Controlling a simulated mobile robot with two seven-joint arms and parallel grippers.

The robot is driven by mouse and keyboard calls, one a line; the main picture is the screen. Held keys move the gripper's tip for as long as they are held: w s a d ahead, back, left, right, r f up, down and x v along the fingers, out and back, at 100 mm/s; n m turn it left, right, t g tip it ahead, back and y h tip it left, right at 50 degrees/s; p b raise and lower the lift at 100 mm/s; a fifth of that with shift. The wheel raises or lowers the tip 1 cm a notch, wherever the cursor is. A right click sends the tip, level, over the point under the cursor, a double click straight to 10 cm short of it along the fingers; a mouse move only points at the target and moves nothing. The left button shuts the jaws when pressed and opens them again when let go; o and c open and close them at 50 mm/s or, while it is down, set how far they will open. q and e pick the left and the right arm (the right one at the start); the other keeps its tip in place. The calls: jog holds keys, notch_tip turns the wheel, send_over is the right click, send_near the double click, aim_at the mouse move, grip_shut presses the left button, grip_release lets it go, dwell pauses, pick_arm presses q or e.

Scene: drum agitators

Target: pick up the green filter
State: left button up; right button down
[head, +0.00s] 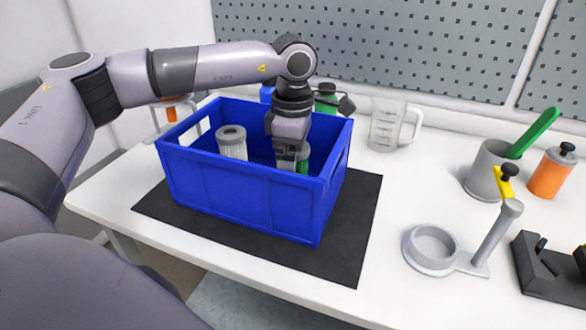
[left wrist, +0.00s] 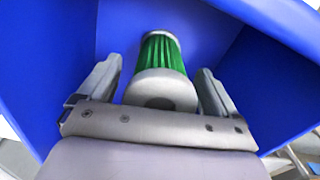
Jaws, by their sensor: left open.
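The green filter (left wrist: 162,62) has green pleats and grey end caps. It stands inside the blue crate, and in the head view only a green part of it (head: 302,164) shows beside my gripper. My left gripper (head: 290,158) reaches down into the crate from above. In the left wrist view my left gripper (left wrist: 158,90) is open, with one finger on each side of the filter's near cap. Gaps show between the fingers and the filter. My right gripper is in neither view.
The blue crate (head: 240,199) stands on a black mat (head: 352,225). A white filter (head: 232,142) stands in its left part. A clear jug (head: 388,128), a grey cup (head: 485,171), an orange canister (head: 552,174) and a grey stand (head: 432,252) are to the right. A pegboard is behind.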

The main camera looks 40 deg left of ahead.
pick_arm(q)
jog(key=shift+f, duration=0.95)
jog(key=c, duration=1.1)
jog(key=shift+c, duration=0.2)
jog(key=shift+r, duration=0.1)
